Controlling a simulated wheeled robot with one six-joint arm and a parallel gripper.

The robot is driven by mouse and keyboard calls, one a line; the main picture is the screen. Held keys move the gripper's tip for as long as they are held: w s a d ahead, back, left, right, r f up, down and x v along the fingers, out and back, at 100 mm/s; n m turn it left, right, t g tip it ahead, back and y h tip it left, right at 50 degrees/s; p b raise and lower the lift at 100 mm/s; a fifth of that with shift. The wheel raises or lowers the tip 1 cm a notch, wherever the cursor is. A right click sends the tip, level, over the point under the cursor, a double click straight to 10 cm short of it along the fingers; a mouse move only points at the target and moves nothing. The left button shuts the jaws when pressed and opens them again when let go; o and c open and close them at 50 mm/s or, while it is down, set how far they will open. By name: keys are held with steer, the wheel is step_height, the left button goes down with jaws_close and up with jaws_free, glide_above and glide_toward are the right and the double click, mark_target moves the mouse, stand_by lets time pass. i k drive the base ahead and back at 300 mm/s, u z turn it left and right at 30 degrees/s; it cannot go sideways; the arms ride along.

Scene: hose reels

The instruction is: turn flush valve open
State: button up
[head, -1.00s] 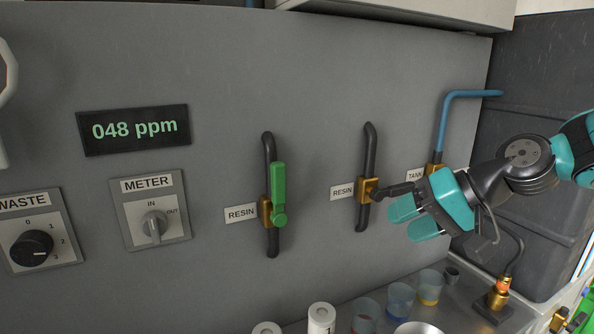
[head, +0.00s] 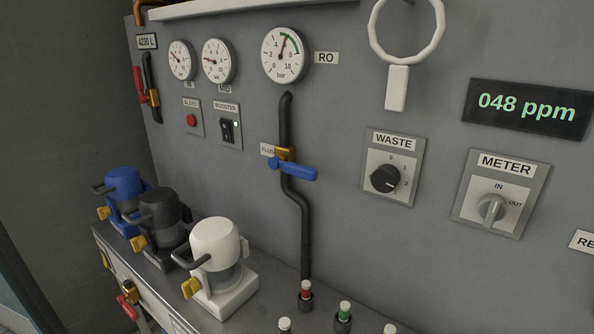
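The flush valve (head: 285,154) is a brass body on a dark vertical pipe in the middle of the head view, below the RO gauge. Its blue lever handle (head: 294,169) lies nearly level, across the pipe, pointing right. A label to its left is partly hidden by the valve and reads "FLUS". My gripper is not in view, so its distance from the valve cannot be told.
The WASTE knob (head: 385,179) and METER switch (head: 491,208) are on the panel to the right. A white ring on a handle (head: 397,88) hangs above. White (head: 218,265), black (head: 158,219) and blue (head: 124,188) housings stand on the bench at left. Capped fittings (head: 306,295) stand below the pipe.

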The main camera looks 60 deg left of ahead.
mark_target(309, 173)
steer(key=u, duration=1.9)
